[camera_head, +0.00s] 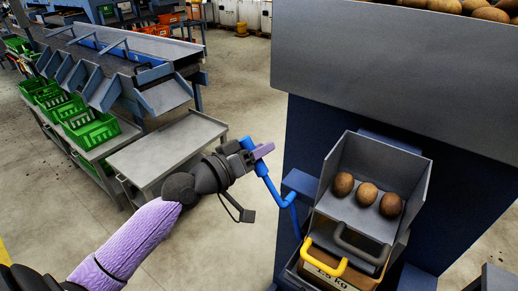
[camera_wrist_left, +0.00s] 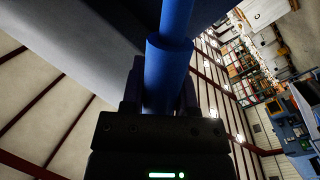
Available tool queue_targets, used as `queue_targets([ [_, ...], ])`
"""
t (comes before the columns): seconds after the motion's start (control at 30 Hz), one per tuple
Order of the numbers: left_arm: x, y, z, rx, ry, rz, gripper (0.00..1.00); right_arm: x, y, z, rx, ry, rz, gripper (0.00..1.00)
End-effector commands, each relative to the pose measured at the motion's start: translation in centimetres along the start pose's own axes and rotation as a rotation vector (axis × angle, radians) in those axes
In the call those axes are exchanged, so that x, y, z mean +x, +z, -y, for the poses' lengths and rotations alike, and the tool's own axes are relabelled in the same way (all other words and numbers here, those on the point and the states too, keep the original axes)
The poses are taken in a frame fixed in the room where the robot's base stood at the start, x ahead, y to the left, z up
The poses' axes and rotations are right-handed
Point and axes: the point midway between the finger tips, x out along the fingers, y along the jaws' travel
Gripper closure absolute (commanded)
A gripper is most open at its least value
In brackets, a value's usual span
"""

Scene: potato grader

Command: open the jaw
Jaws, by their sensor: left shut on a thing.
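My left gripper (camera_head: 255,153) reaches in from the left and is shut on the upper end of a blue lever (camera_head: 271,185). The lever bends down to the side of a dark blue machine. In the left wrist view the blue lever (camera_wrist_left: 168,70) runs upward from between the two dark fingers (camera_wrist_left: 160,95), which close on it from both sides. The exact contact is partly hidden by the gripper body. My right gripper does not show.
A grey tray (camera_head: 347,209) on the machine (camera_head: 300,135) holds three potatoes. Below it are a dark grey handle (camera_head: 362,247), a yellow handle (camera_head: 325,263) and a box marked in kg. A grey hopper (camera_head: 400,65) overhangs. A low grey table (camera_head: 165,150) and green crates stand left.

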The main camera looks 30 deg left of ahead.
Motion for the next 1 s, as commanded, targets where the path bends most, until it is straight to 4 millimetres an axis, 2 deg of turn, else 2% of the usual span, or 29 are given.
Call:
queue_targets([
  [0.27, 0.1, -0.2, -0.4, 0.023, -0.003, 0.004, 1.0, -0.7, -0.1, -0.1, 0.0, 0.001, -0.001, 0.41],
  [0.53, 0.4, -0.5, -2.7, 0.164, -0.022, 0.033, 1.0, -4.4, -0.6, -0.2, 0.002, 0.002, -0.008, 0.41],
  [0.8, 1.0, 0.2, -4.9, 0.343, -0.047, 0.068, 1.0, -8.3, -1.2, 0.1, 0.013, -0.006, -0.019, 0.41],
  [1.0, 1.3, 0.9, -5.9, 0.442, -0.061, 0.087, 1.0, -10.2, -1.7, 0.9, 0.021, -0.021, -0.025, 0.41],
])
